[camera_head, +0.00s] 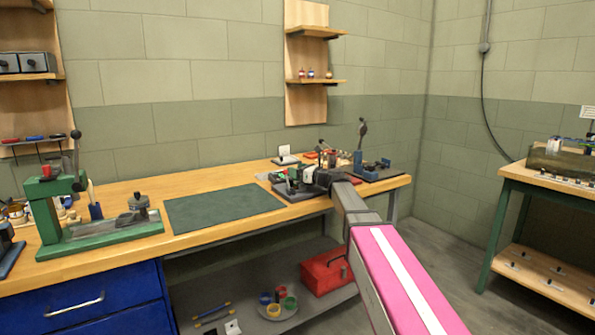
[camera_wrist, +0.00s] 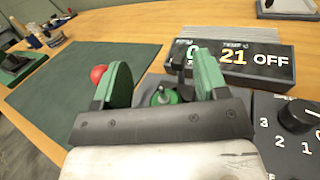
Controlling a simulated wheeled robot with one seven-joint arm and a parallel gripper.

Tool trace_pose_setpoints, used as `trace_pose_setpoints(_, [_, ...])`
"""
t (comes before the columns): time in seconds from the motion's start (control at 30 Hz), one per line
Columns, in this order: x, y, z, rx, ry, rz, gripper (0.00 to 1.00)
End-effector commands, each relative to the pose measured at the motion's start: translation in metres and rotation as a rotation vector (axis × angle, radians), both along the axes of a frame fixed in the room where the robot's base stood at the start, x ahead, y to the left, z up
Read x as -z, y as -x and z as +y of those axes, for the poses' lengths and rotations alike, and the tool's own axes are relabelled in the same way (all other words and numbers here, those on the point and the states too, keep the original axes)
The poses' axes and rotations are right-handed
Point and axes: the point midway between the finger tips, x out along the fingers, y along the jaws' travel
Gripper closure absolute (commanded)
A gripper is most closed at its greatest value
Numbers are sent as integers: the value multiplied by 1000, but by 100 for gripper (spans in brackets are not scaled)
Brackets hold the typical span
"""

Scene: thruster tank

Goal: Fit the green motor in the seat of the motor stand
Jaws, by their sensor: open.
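My gripper (camera_wrist: 165,82) is open in the wrist view, with its two green finger pads apart. Between and beyond the pads is a small green round part with a dark shaft on top (camera_wrist: 162,97), which looks like the green motor. It sits low on a grey base, and I cannot tell whether it touches either pad. My gripper body hides its lower side. I cannot clearly make out the motor stand's seat. In the head view, my gripper (camera_head: 317,177) is over the cluttered dark equipment at the right part of the bench, and the motor is too small to tell there.
A black display box (camera_wrist: 240,62) reading "21 OFF" stands just beyond my gripper. A black box with a numbered dial (camera_wrist: 297,118) is close on the right. A red ball (camera_wrist: 98,73) shows beside the left pad. The green mat (camera_head: 222,208) is bare.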

Motion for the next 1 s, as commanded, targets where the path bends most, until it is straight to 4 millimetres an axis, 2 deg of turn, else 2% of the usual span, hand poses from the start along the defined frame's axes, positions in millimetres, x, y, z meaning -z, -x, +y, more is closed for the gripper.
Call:
trace_pose_setpoints(0.03, [25,9,1,-12,63,10,33])
trace_pose_setpoints(0.17, [23,18,-12,-9,57,9,33])
trace_pose_setpoints(0.4, [14,42,-52,-2,30,3,33])
trace_pose_setpoints(0.6, [7,55,-78,-1,11,-1,33])
trace_pose_setpoints(0.8, [4,61,-91,-1,1,-3,33])
trace_pose_setpoints(1.0, [3,61,-93,-1,-1,-3,33])
